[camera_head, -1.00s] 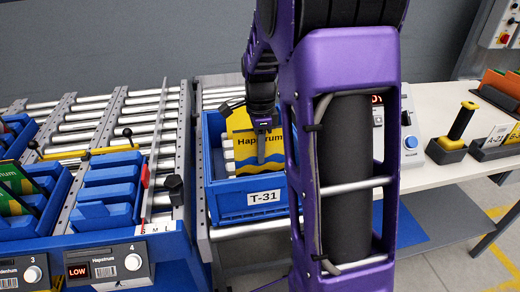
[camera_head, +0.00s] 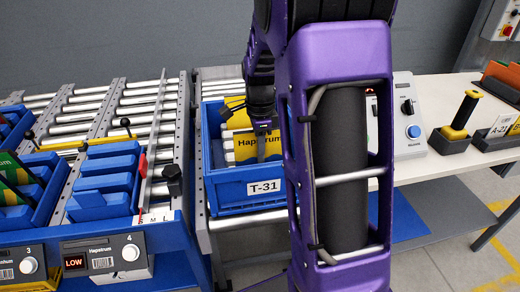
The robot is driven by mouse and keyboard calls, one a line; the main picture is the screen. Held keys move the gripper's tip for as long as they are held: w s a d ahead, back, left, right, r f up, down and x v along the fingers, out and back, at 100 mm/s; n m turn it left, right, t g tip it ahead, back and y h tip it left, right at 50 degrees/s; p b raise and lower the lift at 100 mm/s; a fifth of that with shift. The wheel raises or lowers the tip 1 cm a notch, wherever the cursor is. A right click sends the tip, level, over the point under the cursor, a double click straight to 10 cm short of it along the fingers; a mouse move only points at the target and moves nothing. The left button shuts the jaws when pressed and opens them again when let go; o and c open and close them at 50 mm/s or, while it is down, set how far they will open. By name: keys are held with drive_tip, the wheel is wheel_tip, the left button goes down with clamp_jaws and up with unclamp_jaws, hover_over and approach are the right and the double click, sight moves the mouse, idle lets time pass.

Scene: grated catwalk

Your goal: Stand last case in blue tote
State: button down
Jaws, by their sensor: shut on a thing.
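The blue tote (camera_head: 250,196) labelled T-31 stands on the roller conveyor, left of my arm. My gripper (camera_head: 262,155) points down into it and is shut on a yellow Hapstrum case (camera_head: 244,141) with a blue lower part. The held case is inside the tote's walls, its face towards me. White case edges show beside it at the left, and a bit of yellow shows behind. The case's bottom is hidden by the tote's front wall, so I cannot tell whether it touches the floor. My arm hides the tote's right side.
At left, lane 4 (camera_head: 104,180) holds blue dividers and no visible cases; its display (camera_head: 75,262) reads LOW. Lane 3 holds green-and-yellow cases (camera_head: 14,170). At right, a bench carries a control box (camera_head: 403,115) and a black-handled tool (camera_head: 460,118).

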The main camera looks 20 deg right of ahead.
drive_tip(key=shift+f, duration=1.7)
drive_tip(key=c, duration=0.8)
unclamp_jaws()
drive_tip(key=shift+o, duration=0.3)
drive_tip(key=o, duration=0.4)
